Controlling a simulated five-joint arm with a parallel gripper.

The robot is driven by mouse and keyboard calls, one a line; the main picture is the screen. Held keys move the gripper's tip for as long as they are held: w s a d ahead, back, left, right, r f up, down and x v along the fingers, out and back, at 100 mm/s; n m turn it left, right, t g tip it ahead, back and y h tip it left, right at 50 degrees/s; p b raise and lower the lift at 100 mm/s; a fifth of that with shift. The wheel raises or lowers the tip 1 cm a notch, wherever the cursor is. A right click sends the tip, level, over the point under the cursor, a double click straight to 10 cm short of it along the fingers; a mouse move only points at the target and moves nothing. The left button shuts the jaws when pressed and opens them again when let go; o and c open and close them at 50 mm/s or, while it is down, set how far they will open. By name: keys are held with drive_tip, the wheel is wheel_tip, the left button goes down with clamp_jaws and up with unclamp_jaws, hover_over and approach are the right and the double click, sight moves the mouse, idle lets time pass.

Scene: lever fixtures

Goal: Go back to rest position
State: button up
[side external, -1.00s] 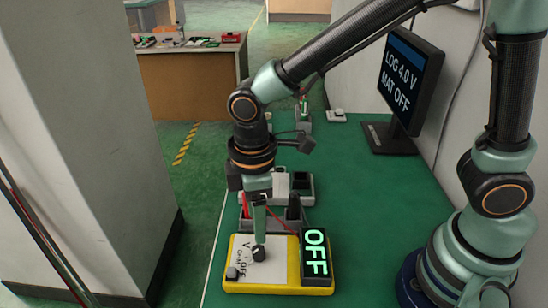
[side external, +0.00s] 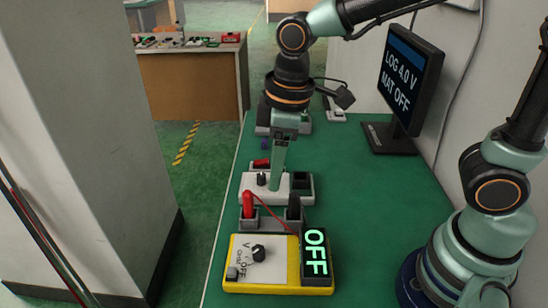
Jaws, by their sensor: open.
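My gripper (side external: 275,183) hangs pointing down above the green bench, in front of a white box (side external: 248,196) in this view. It is open, with nothing seen between its fingers. The yellow meter (side external: 263,287) lies at the near end of the bench, with a black dial knob (side external: 259,253) on its white face. Its dark display (side external: 316,257) reads OFF. My gripper is clear of the meter. Whether its tips touch the white box cannot be told from this angle.
A grey holder (side external: 268,224) carries a red probe (side external: 249,204) and a black probe (side external: 294,207), with a red lead running to the meter. A monitor (side external: 410,80) reading "LOG 4.0 V MAT OFF" stands at the right by the wall. Green bench (side external: 375,200) right of the fixtures is bare.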

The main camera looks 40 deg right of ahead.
drive_tip(key=s+d+r+m+t, duration=0.1)
drive_tip(key=d+r+m+t, duration=0.1)
drive_tip(key=d+m, duration=0.2)
drive_tip(key=s+d+r+m+t, duration=0.1)
drive_tip(key=d+m, duration=0.4)
drive_tip(key=d, duration=0.5)
drive_tip(key=shift+s+d+r+t+h, duration=0.3)
drive_tip(key=shift+r+t, duration=0.4)
drive_tip(key=shift+r, duration=0.35)
